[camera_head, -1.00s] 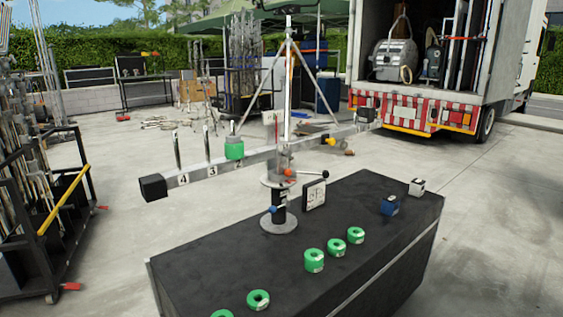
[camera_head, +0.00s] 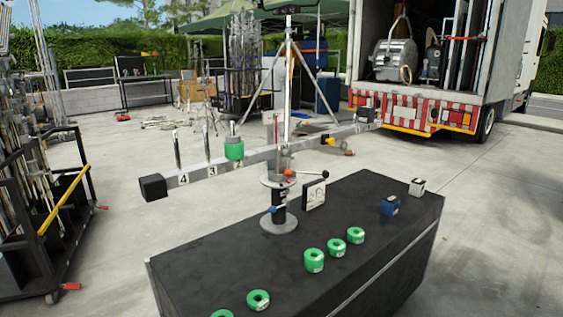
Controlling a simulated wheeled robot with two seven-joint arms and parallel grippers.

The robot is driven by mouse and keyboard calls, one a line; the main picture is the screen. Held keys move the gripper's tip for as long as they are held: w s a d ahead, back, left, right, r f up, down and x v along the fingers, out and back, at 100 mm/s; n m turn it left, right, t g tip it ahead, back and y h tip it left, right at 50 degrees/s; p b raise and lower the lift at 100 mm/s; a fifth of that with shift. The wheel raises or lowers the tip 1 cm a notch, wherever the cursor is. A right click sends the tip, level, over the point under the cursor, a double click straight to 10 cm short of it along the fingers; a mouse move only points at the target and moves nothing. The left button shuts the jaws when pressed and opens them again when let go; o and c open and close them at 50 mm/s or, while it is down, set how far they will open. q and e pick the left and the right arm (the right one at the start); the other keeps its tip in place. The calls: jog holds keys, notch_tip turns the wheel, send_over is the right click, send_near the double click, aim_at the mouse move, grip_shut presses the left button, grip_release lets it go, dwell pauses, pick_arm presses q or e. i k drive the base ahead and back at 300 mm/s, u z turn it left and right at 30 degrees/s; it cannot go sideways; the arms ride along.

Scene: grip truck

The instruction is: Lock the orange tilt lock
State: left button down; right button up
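The orange tilt lock (camera_head: 288,172) is a small orange-red knob at the head of the stand, just under the balance beam. A black-knobbed handle (camera_head: 325,174) sticks out to the right beside it. The long grey beam (camera_head: 205,172) is tilted, with its left end lower in the picture, and carries numbered pegs and black end blocks. A green weight (camera_head: 234,148) sits on a peg on its left half. The stand (camera_head: 279,205) rises from a round base on the black case. Whether the lock is engaged I cannot tell. Neither gripper is in view.
On the black case (camera_head: 360,200) lie several green ring weights (camera_head: 314,260), a blue block (camera_head: 389,206), a white block (camera_head: 417,187) and a small white gauge (camera_head: 314,195). A cart (camera_head: 60,215) stands at left and a truck (camera_head: 430,70) behind.

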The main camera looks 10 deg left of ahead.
aim_at(287, 171)
jog(key=z, duration=1)
jog(key=i, duration=2.75)
jog(key=u, duration=0.9)
